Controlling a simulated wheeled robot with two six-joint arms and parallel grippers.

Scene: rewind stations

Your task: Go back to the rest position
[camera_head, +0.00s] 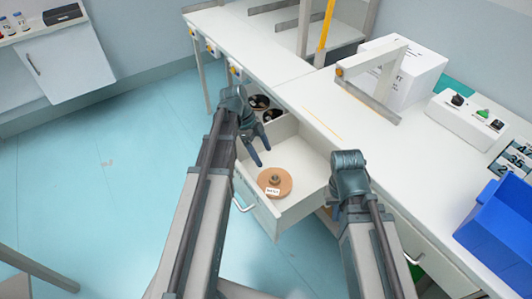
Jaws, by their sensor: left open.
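My left gripper (262,155) is open and empty. It points down over the open drawer (310,207), with its two dark fingers apart. My left arm comes up along the drawer's left side. My right arm ends in a dark wrist (349,170) at the drawer's right side, by the bench edge. The fingers of my right gripper are mostly hidden behind the wrist and arm. A brown round spool (284,180) with a white label lies in the drawer, below and apart from the left gripper.
Dark reels (260,103) show behind the left gripper. The white bench (320,97) carries a metal frame (376,101), a white box (416,68), a button box (466,114) and a blue bin (505,225). The turquoise floor (110,185) at left is clear.

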